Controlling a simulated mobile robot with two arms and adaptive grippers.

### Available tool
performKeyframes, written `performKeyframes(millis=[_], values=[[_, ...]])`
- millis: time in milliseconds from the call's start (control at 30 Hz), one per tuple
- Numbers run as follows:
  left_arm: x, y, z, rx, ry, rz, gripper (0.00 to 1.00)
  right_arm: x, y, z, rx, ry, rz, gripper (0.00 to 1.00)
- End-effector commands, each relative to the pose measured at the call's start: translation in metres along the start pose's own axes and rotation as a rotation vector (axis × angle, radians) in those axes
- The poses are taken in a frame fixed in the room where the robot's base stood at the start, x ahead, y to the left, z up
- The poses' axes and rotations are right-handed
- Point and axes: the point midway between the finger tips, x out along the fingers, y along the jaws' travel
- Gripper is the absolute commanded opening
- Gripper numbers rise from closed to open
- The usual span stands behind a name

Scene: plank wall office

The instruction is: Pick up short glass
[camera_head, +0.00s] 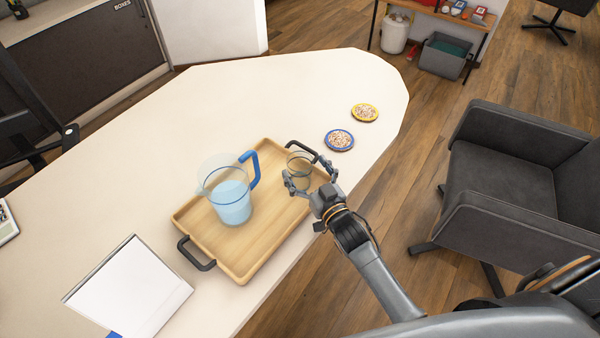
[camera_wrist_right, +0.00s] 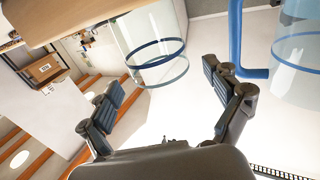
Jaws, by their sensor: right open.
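The short glass (camera_head: 299,166) is clear and stands upright near the right corner of the wooden tray (camera_head: 245,262). In the right wrist view the glass (camera_wrist_right: 152,45) appears ahead of the fingers, with a blue ring visible on it. My right gripper (camera_head: 311,176) is open, its two fingers spread at the near side of the glass. I cannot tell whether they touch it. In the wrist view the open fingers (camera_wrist_right: 160,95) have nothing clamped between them. My left gripper is not in view.
A clear pitcher (camera_head: 230,200) with blue liquid and a blue handle stands on the tray, left of the glass. Blue (camera_head: 339,140) and yellow (camera_head: 365,113) plates lie beyond the tray. A white panel (camera_head: 130,290) lies at front left. The table's far middle is clear.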

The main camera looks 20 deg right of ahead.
Motion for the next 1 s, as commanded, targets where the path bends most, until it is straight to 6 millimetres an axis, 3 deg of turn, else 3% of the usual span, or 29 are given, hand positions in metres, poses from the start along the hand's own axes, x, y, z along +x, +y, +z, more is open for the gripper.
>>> performKeyframes(millis=[200,467,900,1000], values=[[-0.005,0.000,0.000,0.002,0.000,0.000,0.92,0.028,-0.001,0.001,0.001,0.000,0.000,0.90],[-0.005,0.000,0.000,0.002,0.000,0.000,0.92,0.030,0.000,0.001,0.000,0.000,0.000,0.90],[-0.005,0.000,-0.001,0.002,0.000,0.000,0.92,0.030,0.000,0.001,0.000,0.000,0.000,0.04],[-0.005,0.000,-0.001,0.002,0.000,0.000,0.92,0.030,0.000,0.000,0.000,0.002,0.000,0.04]])
